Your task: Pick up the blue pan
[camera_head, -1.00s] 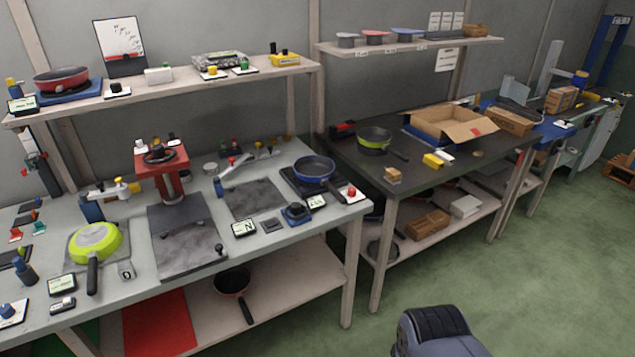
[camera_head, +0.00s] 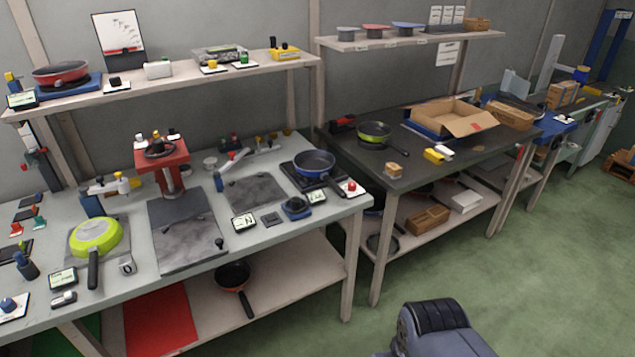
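The blue pan (camera_head: 314,164) sits upright on a dark square hotplate (camera_head: 298,180) near the right end of the light grey workbench (camera_head: 325,211). Its inside is blue, and its dark handle points to the lower right, toward the bench's front edge. My gripper is not in view. A dark grey rounded part of my own body shows at the bottom right, well apart from the pan.
A green pan (camera_head: 96,236) lies upside down at left. Another pan (camera_head: 374,133) sits on the dark table behind. Green floor (camera_head: 520,270) is clear at right.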

